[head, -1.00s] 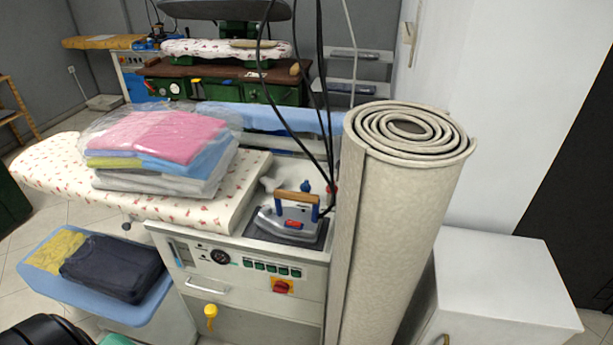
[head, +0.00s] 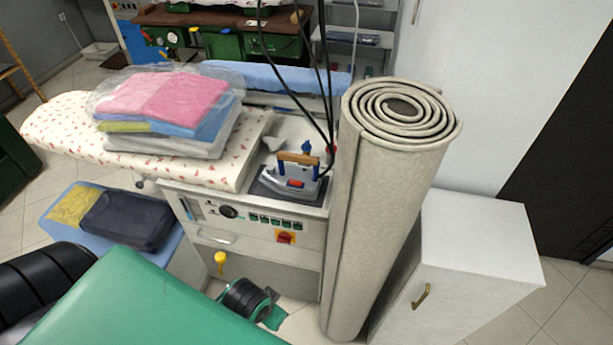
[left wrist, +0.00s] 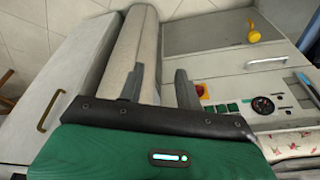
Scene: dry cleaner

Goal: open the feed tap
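The yellow feed tap (head: 220,258) sticks out below the front panel of the ironing station (head: 255,262), left of the red switch. It also shows in the left wrist view as a yellow knob (left wrist: 253,31) at upper right. My left gripper (left wrist: 159,82) has its two dark fingers apart, with nothing visibly held between them. The rolled carpet shows beyond the fingers, and the tap is well off to their right. My right gripper is in neither view.
The rolled carpet (head: 390,210) stands upright right of the station, beside a white cabinet (head: 480,260). An iron (head: 292,175) sits on top near hanging cables. A blue shelf with folded clothes (head: 62,190) juts out left of the tap. Bagged laundry (head: 165,105) lies on the board.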

